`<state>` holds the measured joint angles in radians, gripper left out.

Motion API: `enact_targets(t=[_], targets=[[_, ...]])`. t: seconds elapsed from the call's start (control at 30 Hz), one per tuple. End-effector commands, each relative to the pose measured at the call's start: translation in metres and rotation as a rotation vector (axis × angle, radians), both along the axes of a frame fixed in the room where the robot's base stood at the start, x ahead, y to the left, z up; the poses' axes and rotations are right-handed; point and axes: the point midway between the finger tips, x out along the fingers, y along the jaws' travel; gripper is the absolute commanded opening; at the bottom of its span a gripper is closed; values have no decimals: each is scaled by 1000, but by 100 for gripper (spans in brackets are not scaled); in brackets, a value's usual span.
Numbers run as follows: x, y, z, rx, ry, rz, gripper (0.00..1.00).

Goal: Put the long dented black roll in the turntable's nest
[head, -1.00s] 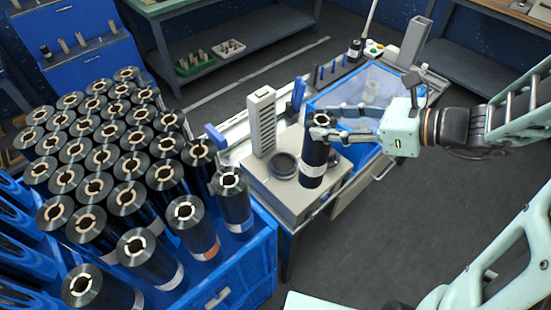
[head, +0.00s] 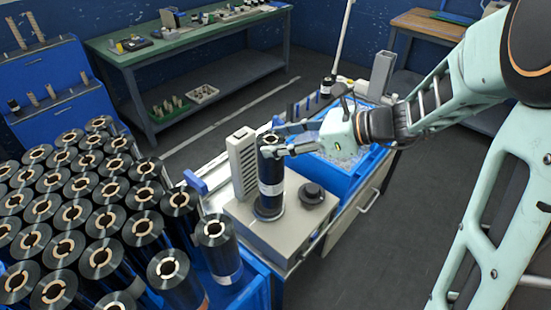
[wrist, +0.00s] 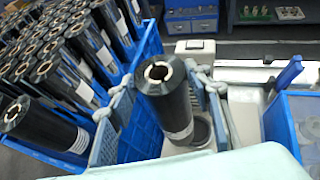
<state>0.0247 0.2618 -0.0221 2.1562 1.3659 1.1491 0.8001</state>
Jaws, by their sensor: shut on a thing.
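A long black roll (head: 271,178) with a pale core and a white label band stands upright in my gripper (head: 276,139). The fingers are shut around its upper part. In the wrist view, the roll (wrist: 166,100) is between both fingers, its top towards the camera. Its lower end is over or at a dark round nest (head: 268,213) on the grey machine top. The wrist view shows part of the nest's ring (wrist: 202,130) beside the roll's base. I cannot tell whether the roll touches down. No dent is discernible on the visible side.
A second dark round piece (head: 312,193) sits right of the roll on the machine (head: 275,245). A grey slotted tower (head: 242,160) stands close behind-left. A blue crate (head: 225,290) of similar black rolls is at left; a blue bin (head: 345,175) is behind-right.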

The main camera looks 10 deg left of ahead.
Motion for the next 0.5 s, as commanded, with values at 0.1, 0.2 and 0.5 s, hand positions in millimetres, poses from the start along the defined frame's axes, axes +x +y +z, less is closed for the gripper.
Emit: enact_targets(t=[0.1, 0.2, 0.5], targets=[[12, 7, -22, 4, -1, 4, 0], [23, 11, -34, 3, -1, 3, 0], [38, 18, -49, 4, -3, 1, 0]])
